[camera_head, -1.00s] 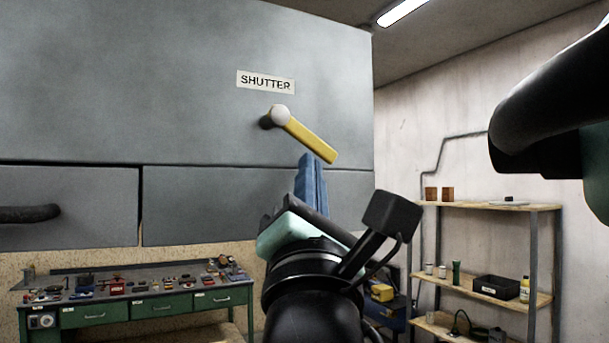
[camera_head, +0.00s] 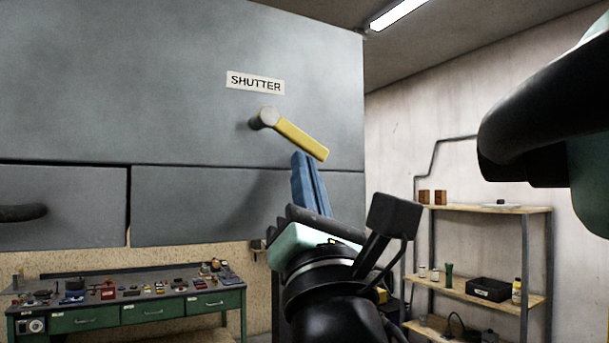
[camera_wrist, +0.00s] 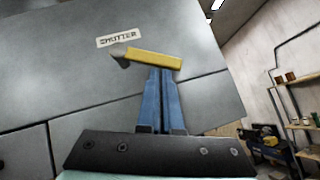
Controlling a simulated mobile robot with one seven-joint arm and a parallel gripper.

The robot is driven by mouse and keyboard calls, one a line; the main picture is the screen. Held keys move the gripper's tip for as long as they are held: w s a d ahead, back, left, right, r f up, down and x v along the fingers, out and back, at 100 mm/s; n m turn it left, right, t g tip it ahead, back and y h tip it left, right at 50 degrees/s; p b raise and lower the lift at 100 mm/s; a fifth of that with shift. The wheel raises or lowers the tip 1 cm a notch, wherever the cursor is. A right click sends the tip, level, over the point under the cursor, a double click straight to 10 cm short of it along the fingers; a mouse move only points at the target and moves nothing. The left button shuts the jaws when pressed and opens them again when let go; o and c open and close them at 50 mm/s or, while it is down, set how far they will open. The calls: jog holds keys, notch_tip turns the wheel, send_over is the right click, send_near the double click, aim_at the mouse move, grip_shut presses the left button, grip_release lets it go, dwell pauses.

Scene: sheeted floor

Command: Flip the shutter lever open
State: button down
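The yellow shutter lever (camera_head: 301,139) sticks out from a pale round hub on the grey panel, under the SHUTTER label (camera_head: 255,82). It slants down to the right in the head view. In the wrist view the lever (camera_wrist: 153,59) lies across the picture just beyond my fingertips. My gripper (camera_head: 301,156) has blue fingers pressed together, with nothing seen between them. Its tips are just below the lever's outer half. I cannot tell whether they touch it. The gripper also shows in the wrist view (camera_wrist: 161,72).
A dark handle (camera_head: 22,212) sticks out of the lower left panel. A green workbench (camera_head: 130,307) with several small tools stands below. A wooden shelf unit (camera_head: 487,209) is against the right wall. The panel around the lever is clear.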

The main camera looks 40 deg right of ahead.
aim_at(325, 151)
jog(key=shift+s+d+r+n+t+y+b, duration=0.15)
jog(key=shift+d+r+n+b, duration=0.15)
jog(key=shift+d+r, duration=0.3)
jog(key=shift+s+d+r+n+t+y+b, duration=0.2)
jog(key=shift+d+r+b, duration=0.1)
jog(key=shift+d+r, duration=0.25)
jog(key=shift+r, duration=0.1)
dwell(0.3)
